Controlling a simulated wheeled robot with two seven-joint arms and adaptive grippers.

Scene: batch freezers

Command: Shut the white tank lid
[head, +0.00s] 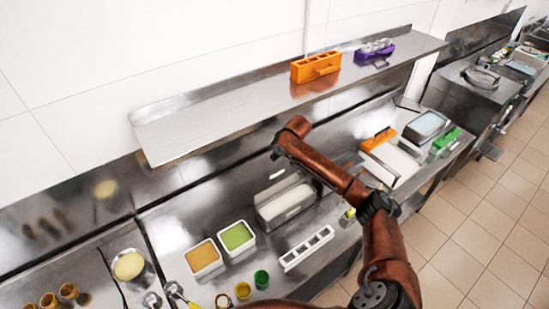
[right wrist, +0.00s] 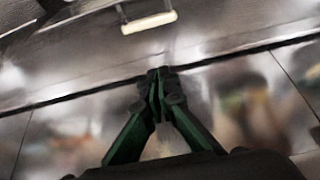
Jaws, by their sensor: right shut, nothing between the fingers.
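The white tank (head: 285,203) is sunk in the steel counter and stands open, with pale contents showing. Its lid seems raised at the tank's back edge, with a small cream handle (head: 277,173) on it. A cream handle (right wrist: 148,22) also shows at the top of the right wrist view, on a steel surface. My right gripper (right wrist: 158,76) is shut and empty, its fingertips apart from that handle in the picture. In the head view my right arm reaches over the counter near the tank, and its fingers are hard to make out. My left gripper is not in view.
A steel shelf (head: 225,110) with an orange rack (head: 316,66) and a purple rack (head: 374,53) hangs above. An orange-handled lid (head: 378,139) is to the right.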

